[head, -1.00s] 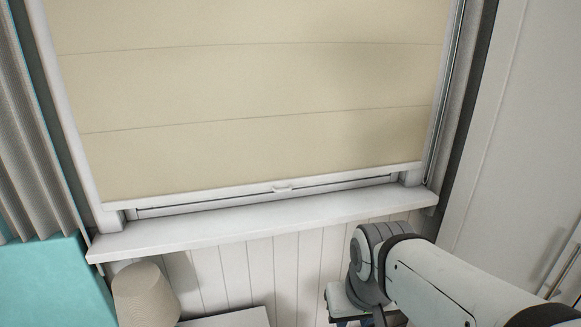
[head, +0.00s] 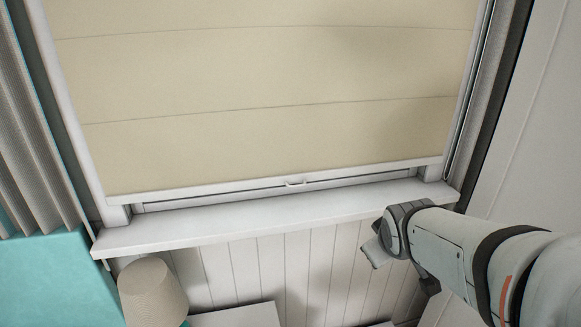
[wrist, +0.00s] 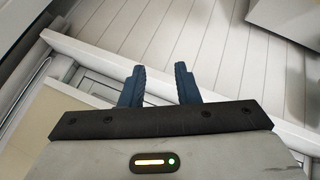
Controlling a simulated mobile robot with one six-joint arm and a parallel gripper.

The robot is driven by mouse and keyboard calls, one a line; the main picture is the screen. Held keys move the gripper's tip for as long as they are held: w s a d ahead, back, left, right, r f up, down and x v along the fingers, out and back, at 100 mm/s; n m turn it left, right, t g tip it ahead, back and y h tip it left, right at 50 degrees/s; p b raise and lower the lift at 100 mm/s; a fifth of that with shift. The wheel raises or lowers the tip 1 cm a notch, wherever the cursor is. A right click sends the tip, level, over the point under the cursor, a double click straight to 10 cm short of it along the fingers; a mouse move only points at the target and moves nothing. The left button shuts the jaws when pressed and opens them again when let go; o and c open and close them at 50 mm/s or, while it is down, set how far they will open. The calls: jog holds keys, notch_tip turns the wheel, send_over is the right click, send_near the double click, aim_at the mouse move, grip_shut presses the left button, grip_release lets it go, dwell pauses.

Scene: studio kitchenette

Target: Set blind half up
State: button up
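A cream blind (head: 270,75) covers nearly all of the window in the head view. A cream patch at the left of the wrist view looks like part of the blind (wrist: 30,130). In the head view my arm is at the lower right, below and right of the handle, and my fingers are hidden there.
A white sill (head: 250,220) juts out below the blind. A beige lampshade (head: 152,290) and a white surface (head: 237,317) stand below it. A grey curtain (head: 40,130) and a teal object (head: 55,280) are at the left. A pale wall or panel (head: 530,130) borders the right.

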jog(key=w+r+n+t, duration=0.2)
jog(key=w+n+t, duration=0.1)
jog(key=w+n, duration=0.3)
jog(key=w+a+n+t+y, duration=0.1)
jog(key=w+a+n+y, duration=0.9)
jog(key=a, duration=0.5)
jog(key=w+n, duration=0.2)
jog(key=shift+a+n+t+y, duration=0.3)
jog(key=shift+a+t, duration=0.1)
jog(key=shift+f, duration=0.1)
jog(key=shift+c, duration=0.4)
grip_shut()
